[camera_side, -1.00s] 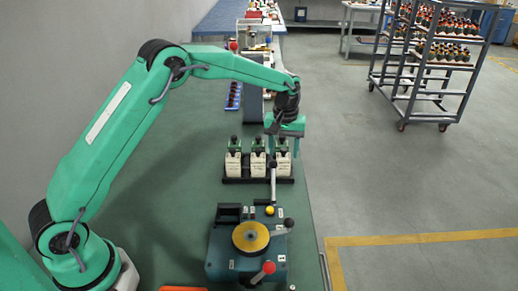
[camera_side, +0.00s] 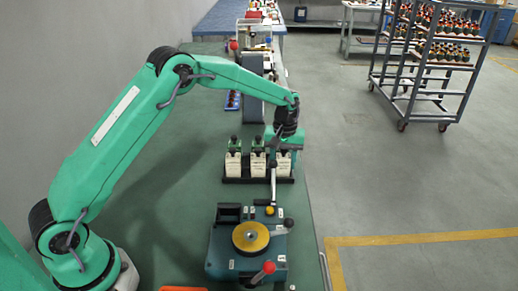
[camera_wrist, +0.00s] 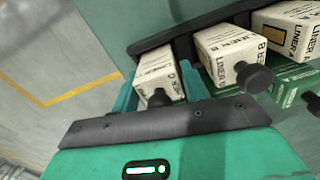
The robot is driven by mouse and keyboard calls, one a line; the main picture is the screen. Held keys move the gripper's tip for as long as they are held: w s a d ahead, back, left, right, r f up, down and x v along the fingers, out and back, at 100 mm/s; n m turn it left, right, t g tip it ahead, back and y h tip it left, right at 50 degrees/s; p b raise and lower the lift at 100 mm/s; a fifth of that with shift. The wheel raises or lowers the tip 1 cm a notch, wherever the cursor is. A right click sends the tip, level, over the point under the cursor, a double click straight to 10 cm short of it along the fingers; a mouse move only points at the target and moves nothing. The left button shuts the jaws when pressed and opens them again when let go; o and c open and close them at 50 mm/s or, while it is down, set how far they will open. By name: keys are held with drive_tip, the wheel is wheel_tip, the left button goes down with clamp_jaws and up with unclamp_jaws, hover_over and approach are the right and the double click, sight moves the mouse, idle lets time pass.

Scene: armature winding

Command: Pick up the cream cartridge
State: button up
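Three cream cartridges with printed labels and dark caps stand in a row in a black rack (camera_side: 258,181). The right-hand cream cartridge (camera_side: 284,168) is at my gripper (camera_side: 284,158); it also shows in the wrist view (camera_wrist: 158,68), its label partly readable. The others are the middle one (camera_side: 258,166), marked LINER B, and the left one (camera_side: 233,166), marked LINER A. My gripper's fingers reach down on both sides of the right-hand cartridge, seemingly open, with the cartridge between them. The crank handle partly hides the fingertips in the side view.
Green cartridges (camera_side: 234,145) stand just behind the cream ones. A blue winding machine (camera_side: 228,266) with a yellow disc, a red-knobbed lever and an upright crank handle (camera_side: 273,183) stands in front of the rack. The bench edge is close on the right.

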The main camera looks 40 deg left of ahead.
drive_tip(key=c, duration=0.6)
drive_tip(key=shift+o, duration=0.2)
drive_tip(key=shift+r, duration=0.1)
drive_tip(key=shift+r, duration=0.35)
wheel_tip(320, 180, up, 3)
drive_tip(key=shift+r, duration=0.1)
drive_tip(key=s+d+r, duration=0.2)
drive_tip(key=d, duration=0.1)
drive_tip(key=s+d+r, duration=0.2)
drive_tip(key=d, duration=0.1)
drive_tip(key=s+d+r, duration=0.2)
drive_tip(key=d+r, duration=0.1)
drive_tip(key=shift+s+d, duration=0.25)
drive_tip(key=shift+d, duration=0.1)
